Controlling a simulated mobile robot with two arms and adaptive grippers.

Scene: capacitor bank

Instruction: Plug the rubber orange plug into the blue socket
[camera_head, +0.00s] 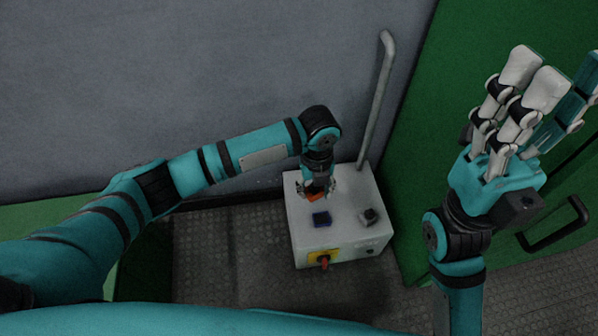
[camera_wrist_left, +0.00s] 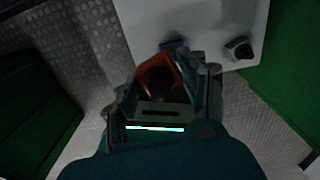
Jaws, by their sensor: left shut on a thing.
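The orange plug (camera_head: 316,196) is in the fingers of my left gripper (camera_head: 317,190), over the white box. In the left wrist view the orange plug (camera_wrist_left: 158,74) sits between the two fingers of my left gripper (camera_wrist_left: 168,82), which is shut on it. The blue socket (camera_head: 321,219) is on the top of the white box, just in front of the plug in the head view. In the left wrist view only a blue edge (camera_wrist_left: 172,44) shows beyond the plug. I cannot tell the plug's height above the box. My right gripper (camera_head: 530,95) is raised at the right, its fingers extended and empty.
The white box (camera_head: 345,240) also bears a dark grey socket (camera_head: 369,217) and a red switch on a yellow plate (camera_head: 323,258). A grey pipe handle (camera_head: 378,100) rises behind it. A green cabinet (camera_head: 420,150) stands right, a grey wall behind.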

